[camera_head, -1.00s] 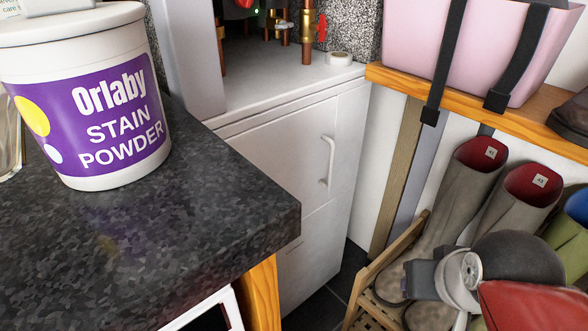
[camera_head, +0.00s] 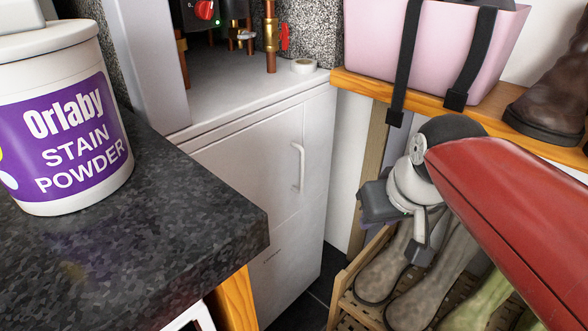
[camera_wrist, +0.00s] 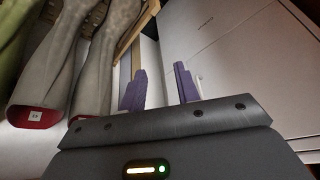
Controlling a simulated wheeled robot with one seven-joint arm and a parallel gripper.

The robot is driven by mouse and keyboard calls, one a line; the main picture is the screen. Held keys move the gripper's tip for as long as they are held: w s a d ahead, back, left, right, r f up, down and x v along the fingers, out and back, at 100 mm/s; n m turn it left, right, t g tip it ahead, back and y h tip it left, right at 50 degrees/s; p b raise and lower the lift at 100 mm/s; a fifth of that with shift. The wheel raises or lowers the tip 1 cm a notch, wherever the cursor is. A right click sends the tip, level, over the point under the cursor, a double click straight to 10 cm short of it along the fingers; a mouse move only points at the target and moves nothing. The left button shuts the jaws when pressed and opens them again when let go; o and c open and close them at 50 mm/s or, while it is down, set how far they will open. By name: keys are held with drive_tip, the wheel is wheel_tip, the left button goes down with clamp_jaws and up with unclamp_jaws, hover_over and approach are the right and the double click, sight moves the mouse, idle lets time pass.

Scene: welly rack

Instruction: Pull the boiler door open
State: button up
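The white boiler door (camera_head: 250,160) is shut, flush with the front of its white cabinet below the pipework, in the head view. Its upright white bar handle (camera_head: 298,167) is near the door's right edge. My gripper (camera_head: 372,205) is right of the handle and apart from it, in front of the boot rack. In the wrist view my gripper (camera_wrist: 160,88) shows two purple fingers spread apart with nothing between them. A white cabinet front (camera_wrist: 225,60) lies beyond them to the right.
A dark speckled worktop (camera_head: 170,215) with a stain powder tub (camera_head: 65,120) juts in at the left. Boots (camera_head: 385,265) stand in a wooden rack (camera_head: 345,290) at the right. A shelf (camera_head: 360,84) above holds a pink bag (camera_head: 430,40). Dark floor shows by the cabinet.

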drive_tip(key=w+a+r+n+y, duration=0.1)
drive_tip(key=w+a+r+n, duration=0.2)
drive_tip(key=w, duration=0.6)
drive_tip(key=n+g, duration=0.2)
hover_over(304, 161)
drive_tip(key=s+d, duration=0.2)
drive_tip(key=shift+w+a+f+y, duration=0.2)
drive_tip(key=shift+a+f+y, duration=0.15)
drive_tip(key=shift+f, duration=0.25)
drive_tip(key=shift+t, duration=0.3)
drive_tip(key=x, duration=0.6)
drive_tip(key=shift+w+f, duration=0.1)
drive_tip(key=shift+f, duration=0.3)
drive_tip(key=shift+c, duration=0.4)
clamp_jaws()
